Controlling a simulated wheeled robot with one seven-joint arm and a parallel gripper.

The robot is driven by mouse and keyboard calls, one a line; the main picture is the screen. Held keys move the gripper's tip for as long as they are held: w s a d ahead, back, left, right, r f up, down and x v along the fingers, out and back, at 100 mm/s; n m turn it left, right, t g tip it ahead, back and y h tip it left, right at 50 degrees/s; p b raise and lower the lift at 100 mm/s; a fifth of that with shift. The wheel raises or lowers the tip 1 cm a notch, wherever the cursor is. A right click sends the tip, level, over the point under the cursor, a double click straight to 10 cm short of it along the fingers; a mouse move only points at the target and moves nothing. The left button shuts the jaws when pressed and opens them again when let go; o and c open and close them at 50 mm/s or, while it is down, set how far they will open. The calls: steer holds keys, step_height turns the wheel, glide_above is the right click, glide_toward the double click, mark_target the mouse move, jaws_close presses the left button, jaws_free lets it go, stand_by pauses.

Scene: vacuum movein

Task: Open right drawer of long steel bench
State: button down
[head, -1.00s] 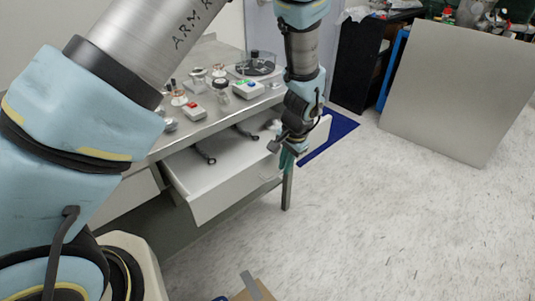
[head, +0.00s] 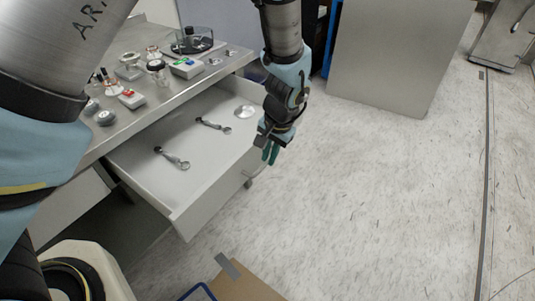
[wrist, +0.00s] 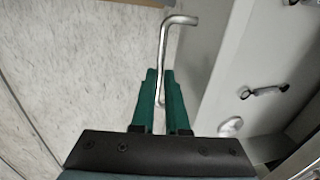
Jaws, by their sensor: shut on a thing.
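The right drawer (head: 203,207) of the long steel bench (head: 165,92) stands well open, its white inside showing. My gripper (head: 270,152) is at the outer side of the drawer front, near its right end, fingers pointing down. In the wrist view, the green fingers of my gripper (wrist: 160,92) are shut on the bent metal drawer handle (wrist: 164,48). The drawer front (wrist: 215,75) runs beside the handle on the right. In the head view my gripper hides part of the drawer's right end.
Two wrenches (head: 172,158) (head: 212,125) and a round metal dish (head: 244,111) lie in the drawer. Small instruments crowd the bench top. A cardboard box (head: 245,285) lies on the floor in front. A large grey panel (head: 395,60) stands behind. The floor to the right is clear.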

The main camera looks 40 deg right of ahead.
steer(key=c, duration=0.9)
jaws_free()
steer(key=shift+r, duration=0.15)
steer(key=r, duration=0.3)
steer(key=s+r+b, duration=0.1)
steer(key=r, duration=0.3)
steer(key=s+r+b, duration=0.1)
steer(key=r, duration=0.2)
steer(key=shift+d+r, duration=0.2)
steer(key=shift+w, duration=0.1)
steer(key=w+a+r+n+g, duration=0.1)
steer(key=w+a+r+n, duration=0.15)
steer(key=w+a, duration=0.65)
steer(key=w+a+r+n, duration=0.1)
steer(key=w+a+n, duration=0.3)
steer(key=w+a, duration=0.5)
steer(key=a+n, duration=0.2)
steer(key=a, duration=0.6)
steer(key=a+r+n, duration=0.1)
steer(key=a+n, duration=0.2)
steer(key=a, duration=0.6)
steer(key=w+a+r+n, duration=0.1)
steer(key=a+n, duration=0.2)
steer(key=a, duration=0.5)
steer(key=shift+a+r+h, duration=0.1)
steer(key=shift+a+h, duration=0.05)
steer(key=shift+h, duration=0.15)
